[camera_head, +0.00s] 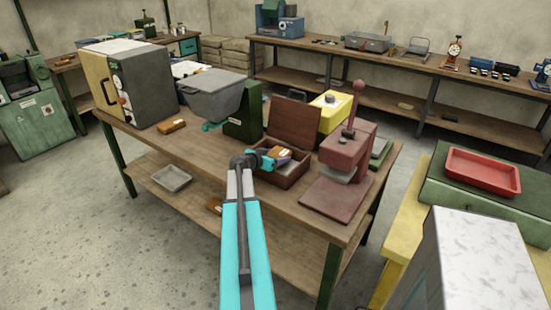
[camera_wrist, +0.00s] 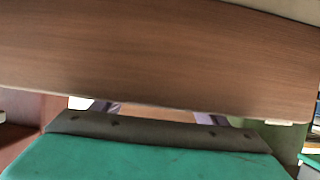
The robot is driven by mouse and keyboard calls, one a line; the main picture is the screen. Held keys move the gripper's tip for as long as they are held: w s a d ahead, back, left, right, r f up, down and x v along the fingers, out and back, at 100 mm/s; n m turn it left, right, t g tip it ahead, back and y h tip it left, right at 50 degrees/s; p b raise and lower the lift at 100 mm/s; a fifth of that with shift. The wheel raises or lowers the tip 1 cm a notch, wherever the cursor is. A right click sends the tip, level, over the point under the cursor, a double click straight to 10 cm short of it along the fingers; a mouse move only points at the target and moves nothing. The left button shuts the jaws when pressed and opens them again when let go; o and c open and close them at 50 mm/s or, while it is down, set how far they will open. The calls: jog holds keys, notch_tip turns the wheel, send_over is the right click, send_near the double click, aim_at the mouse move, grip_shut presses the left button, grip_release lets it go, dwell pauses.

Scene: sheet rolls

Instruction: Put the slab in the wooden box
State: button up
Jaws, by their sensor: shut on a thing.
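The dark reddish-brown wooden box (camera_head: 284,179) stands on the workbench with its lid (camera_head: 290,122) raised at the back. My gripper (camera_head: 268,160) is at the left side of the box, at about rim height, and is shut on the orange-brown slab (camera_head: 282,154). The slab shows over the box opening; I cannot tell whether it touches the box floor. In the wrist view a brown wood-grained surface (camera_wrist: 150,55) fills the upper part, above my teal gripper body; it hides the fingertips.
A dark red press (camera_head: 347,155) stands close right of the box. A green machine with a grey hopper (camera_head: 215,92) stands behind left. Another orange-brown block (camera_head: 171,126) lies further left on the workbench (camera_head: 155,147). A yellow device (camera_head: 333,112) stands behind the box.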

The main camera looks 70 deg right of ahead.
jog(key=shift+f+b, duration=0.3)
jog(key=shift+b, duration=0.3)
jog(key=o, duration=1.4)
jog(key=shift+r+p, duration=0.2)
jog(key=shift+p, duration=0.2)
jog(key=shift+r+p, duration=0.55)
jog(key=shift+p, duration=0.5)
jog(key=shift+b+v, duration=1.8)
jog(key=shift+v, duration=4.2)
